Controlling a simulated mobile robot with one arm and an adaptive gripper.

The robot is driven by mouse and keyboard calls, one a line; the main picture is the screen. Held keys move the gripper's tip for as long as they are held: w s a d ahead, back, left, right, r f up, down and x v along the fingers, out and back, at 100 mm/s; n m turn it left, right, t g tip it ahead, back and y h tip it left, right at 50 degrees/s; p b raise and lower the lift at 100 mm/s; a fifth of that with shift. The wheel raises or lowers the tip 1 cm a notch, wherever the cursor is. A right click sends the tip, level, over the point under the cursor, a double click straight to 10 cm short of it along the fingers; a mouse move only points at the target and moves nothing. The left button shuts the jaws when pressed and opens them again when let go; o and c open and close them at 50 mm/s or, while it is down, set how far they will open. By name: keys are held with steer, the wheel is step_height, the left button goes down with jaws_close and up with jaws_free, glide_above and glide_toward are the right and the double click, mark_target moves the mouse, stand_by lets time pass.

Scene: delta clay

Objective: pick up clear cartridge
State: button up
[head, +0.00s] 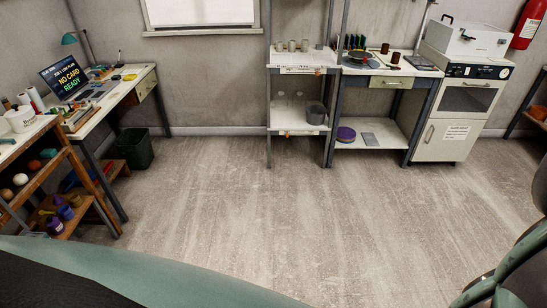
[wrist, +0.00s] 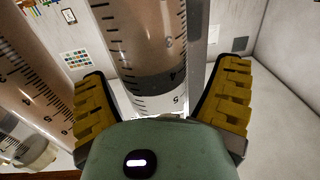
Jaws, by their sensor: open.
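A clear cylindrical cartridge (wrist: 150,45) with dark graduation marks and numbers fills the upper middle of the wrist view. Its near end lies between the two yellow-padded fingers of my gripper (wrist: 164,85). The fingers are spread apart, with a visible gap on each side of it. A second clear graduated cylinder (wrist: 30,85) runs along the left of the wrist view, outside the left finger. The far ends of both are out of the frame. I cannot make out either cartridge or my gripper in the head view.
A shelf unit (head: 285,128), a workbench (head: 375,133) and a white cabinet (head: 440,138) line the back wall. A dark bin (head: 135,150) stands by the desk. The middle floor (head: 270,210) is clear.

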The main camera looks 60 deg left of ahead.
steer(key=shift+w+d, duration=0.45)
steer(key=shift+s+a+f, duration=0.1)
steer(key=shift+s+a, duration=0.05)
jaws_close()
stand_by(0.3)
